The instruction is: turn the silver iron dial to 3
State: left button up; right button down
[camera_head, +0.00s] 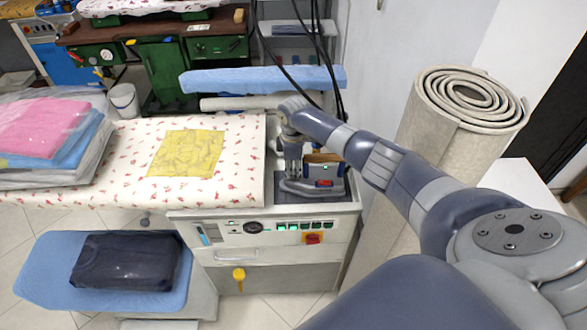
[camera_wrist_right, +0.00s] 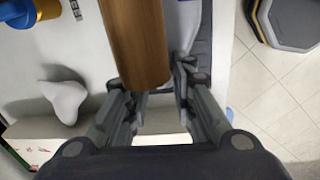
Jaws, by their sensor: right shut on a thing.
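The silver iron (camera_head: 322,183) rests on a dark pad (camera_head: 278,193) at the right end of the ironing station, with a small red light on its side. My right gripper (camera_head: 293,172) reaches down at the left part of the iron and is shut on it. In the right wrist view, the iron's brown wooden handle (camera_wrist_right: 135,45) runs between the fingers of my right gripper (camera_wrist_right: 157,85). The dial and its setting cannot be made out; the gripper and handle cover that area. My left gripper is out of view.
The station's control panel (camera_head: 262,228) has a gauge, green switches and a red-yellow knob. A floral ironing board (camera_head: 125,150) with a yellow cloth (camera_head: 187,153) lies to the left. A rolled carpet (camera_head: 420,140) stands close on the right. Dark cables hang behind the iron.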

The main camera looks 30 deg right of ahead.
aim_at(293, 173)
jog(key=c, duration=1.3)
grip_release()
jog(key=r, duration=1.2)
jog(key=shift+s+a, duration=0.2)
